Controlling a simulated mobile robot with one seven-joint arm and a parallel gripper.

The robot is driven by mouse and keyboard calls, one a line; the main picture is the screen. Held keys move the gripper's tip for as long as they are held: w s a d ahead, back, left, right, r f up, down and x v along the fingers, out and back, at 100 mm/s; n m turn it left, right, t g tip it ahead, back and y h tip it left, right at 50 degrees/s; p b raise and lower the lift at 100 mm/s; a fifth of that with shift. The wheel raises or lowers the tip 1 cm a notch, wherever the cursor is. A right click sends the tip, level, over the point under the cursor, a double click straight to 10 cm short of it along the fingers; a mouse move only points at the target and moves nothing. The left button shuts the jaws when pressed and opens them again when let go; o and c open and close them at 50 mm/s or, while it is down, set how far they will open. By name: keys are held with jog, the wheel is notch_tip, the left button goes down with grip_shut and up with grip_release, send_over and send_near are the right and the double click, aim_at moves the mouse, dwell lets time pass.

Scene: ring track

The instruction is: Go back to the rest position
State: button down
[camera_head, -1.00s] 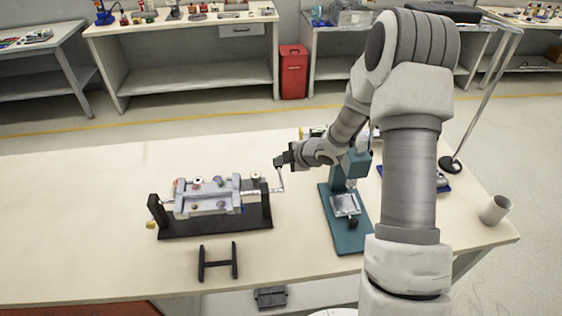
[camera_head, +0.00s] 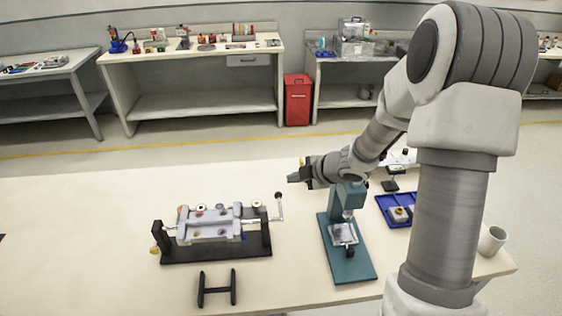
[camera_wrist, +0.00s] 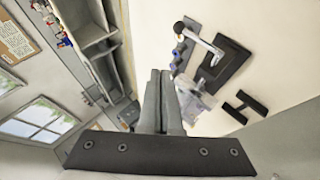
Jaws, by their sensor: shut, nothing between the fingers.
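My gripper (camera_head: 294,178) is at the end of my arm, above the table. It is shut and empty, pointing left in the head view. In the wrist view its two fingers (camera_wrist: 161,100) lie together. The nearest thing to it is a grey ring track fixture (camera_head: 208,226) on a black base, with a crank handle (camera_head: 279,205) standing up at its right end. The gripper is apart from the crank handle, a little above and to its right. The fixture and crank also show in the wrist view (camera_wrist: 206,42), to the right of the fingers.
A teal press (camera_head: 345,240) stands on the table (camera_head: 80,230) below my forearm. A blue tray (camera_head: 384,205) with small parts lies right of it. A black H-shaped stand (camera_head: 217,289) lies in front, a white cup (camera_head: 491,240) at the right edge. The table's left side is clear.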

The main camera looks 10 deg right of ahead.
jog(key=s+d+r+m+h, duration=0.3)
jog(key=r+m, duration=0.1)
jog(key=r, duration=0.2)
jog(key=s+d+r+m+t+h, duration=0.1)
jog(key=s+d+r+m+h, duration=0.15)
jog(key=r, duration=0.35)
jog(key=s+d+r+m+h, duration=0.2)
jog(key=s+r+m+h, duration=0.1)
jog(key=r+m, duration=0.2)
jog(key=s+a+r+m+g+y, duration=0.1)
jog(key=s+a+m, duration=0.2)
jog(key=s, duration=0.7)
jog(key=s+a+r+m+g+y, duration=0.1)
jog(key=s+m, duration=0.4)
jog(key=s, duration=0.6)
jog(key=shift+a+r+g+y, duration=0.25)
jog(key=shift+a+g+y, duration=0.3)
jog(key=shift+a, duration=0.65)
jog(key=shift+d, duration=0.1)
